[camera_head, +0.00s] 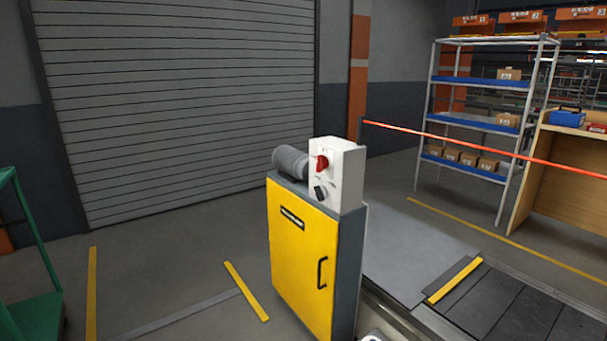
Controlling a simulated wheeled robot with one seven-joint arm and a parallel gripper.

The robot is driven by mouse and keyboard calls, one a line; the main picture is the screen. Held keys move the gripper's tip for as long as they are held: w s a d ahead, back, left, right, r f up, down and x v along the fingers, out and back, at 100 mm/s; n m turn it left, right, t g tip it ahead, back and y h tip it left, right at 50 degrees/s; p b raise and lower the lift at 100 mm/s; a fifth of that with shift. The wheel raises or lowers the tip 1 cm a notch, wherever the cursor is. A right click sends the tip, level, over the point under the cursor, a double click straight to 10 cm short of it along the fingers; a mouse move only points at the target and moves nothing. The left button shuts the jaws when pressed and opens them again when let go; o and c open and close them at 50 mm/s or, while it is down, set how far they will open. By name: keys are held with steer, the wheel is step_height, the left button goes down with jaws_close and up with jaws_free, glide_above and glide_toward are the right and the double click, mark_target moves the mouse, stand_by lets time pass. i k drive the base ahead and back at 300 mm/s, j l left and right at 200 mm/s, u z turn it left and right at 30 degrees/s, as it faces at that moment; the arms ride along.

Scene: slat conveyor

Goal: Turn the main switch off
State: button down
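A white control box (343,175) stands on top of a yellow cabinet (298,255). On its front face is a red rotary knob (321,163), the likely main switch, with small markings around it that are too small to read. Below it is a black knob (320,193). I cannot tell the red knob's exact setting. My gripper is not in view.
A grey motor (289,161) sits behind the control box. The slat conveyor (510,310) runs at lower right, with a red rope (480,148) stretched above it. A green cart (30,310) stands at far left. Floor left of the cabinet is mostly clear.

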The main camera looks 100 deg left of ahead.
mark_target(321, 162)
steer(key=i+l+u, duration=0.6)
steer(key=l, duration=0.25)
steer(key=l+u, duration=0.15)
steer(key=u, duration=2.2)
steer(key=i+j+u, duration=0.1)
steer(key=j+u, duration=0.15)
steer(key=i+j+u, duration=0.1)
steer(key=j+u, duration=0.15)
steer(key=i+j+u, duration=0.15)
steer(key=i+j, duration=0.65)
steer(key=i, duration=0.15)
